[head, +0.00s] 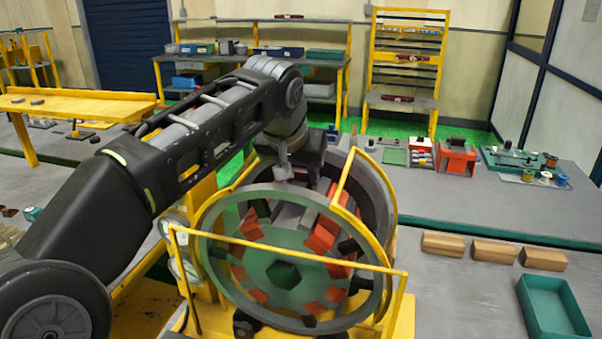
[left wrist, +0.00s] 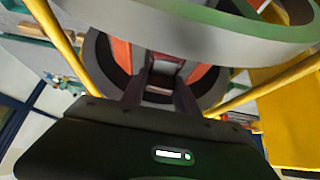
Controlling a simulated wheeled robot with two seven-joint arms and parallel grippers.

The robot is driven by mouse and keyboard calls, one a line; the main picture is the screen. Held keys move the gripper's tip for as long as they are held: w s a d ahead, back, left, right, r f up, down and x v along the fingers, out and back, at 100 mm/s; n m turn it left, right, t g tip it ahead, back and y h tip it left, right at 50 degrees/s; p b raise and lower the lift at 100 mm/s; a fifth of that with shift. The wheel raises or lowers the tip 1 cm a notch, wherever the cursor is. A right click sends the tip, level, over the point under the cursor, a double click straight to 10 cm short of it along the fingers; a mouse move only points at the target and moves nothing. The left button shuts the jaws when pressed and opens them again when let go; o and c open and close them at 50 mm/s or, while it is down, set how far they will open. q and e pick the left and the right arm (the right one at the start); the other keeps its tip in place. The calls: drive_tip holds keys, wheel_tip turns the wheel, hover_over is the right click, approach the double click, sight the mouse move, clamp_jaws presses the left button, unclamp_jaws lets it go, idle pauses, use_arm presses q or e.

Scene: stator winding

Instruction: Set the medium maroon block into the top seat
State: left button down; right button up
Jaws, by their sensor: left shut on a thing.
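The stator ring (head: 210,245) stands upright in a yellow frame, with red-orange blocks (head: 322,234) and dark pieces around its inside. My left gripper (left wrist: 160,92) reaches into the upper part of the ring from above. In the left wrist view its two dark fingers are shut on a small dark maroon block (left wrist: 161,84). In the head view my wrist and the front ring hide most of the fingers and the block. I cannot tell whether the block touches the top seat. My right gripper is not in view.
A yellow guard rail (head: 290,258) crosses in front of the ring, and another yellow bar (head: 347,178) rises at its upper right. Wooden blocks (head: 492,252) and an open teal tray (head: 553,305) are on the grey bench at right. Bare bench lies between ring and tray.

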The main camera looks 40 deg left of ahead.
use_arm(q)
drive_tip(key=shift+f, duration=0.2)
idle(0.6)
drive_tip(key=c, duration=0.9)
unclamp_jaws()
drive_tip(key=shift+o, duration=0.2)
drive_tip(key=shift+f, duration=0.15)
drive_tip(key=b+v, duration=0.1)
drive_tip(key=v, duration=0.7)
